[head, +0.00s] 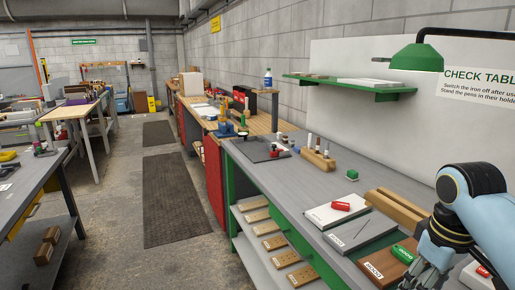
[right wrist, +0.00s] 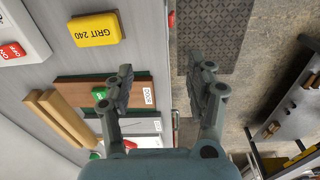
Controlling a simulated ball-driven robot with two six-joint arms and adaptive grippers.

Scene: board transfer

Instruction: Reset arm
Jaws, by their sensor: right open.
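My right gripper (head: 427,265) hangs over the front edge of the grey bench (head: 300,180) at the right of the head view. In the right wrist view it is open and empty (right wrist: 161,78). One finger shows over the brown board (right wrist: 140,88) and the other over the floor. The brown board (head: 375,268) lies on the bench with a green block (head: 404,253) on it, close to the gripper. I cannot tell the height between fingers and board. My left gripper is not in view.
A grey board (head: 358,230) and a white board (head: 322,217) with a red block (head: 341,206) lie farther along the bench. Wooden bars (head: 398,206) lie behind. A yellow grit block (right wrist: 96,28) is near the gripper. The aisle with dark mats (head: 178,200) is free.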

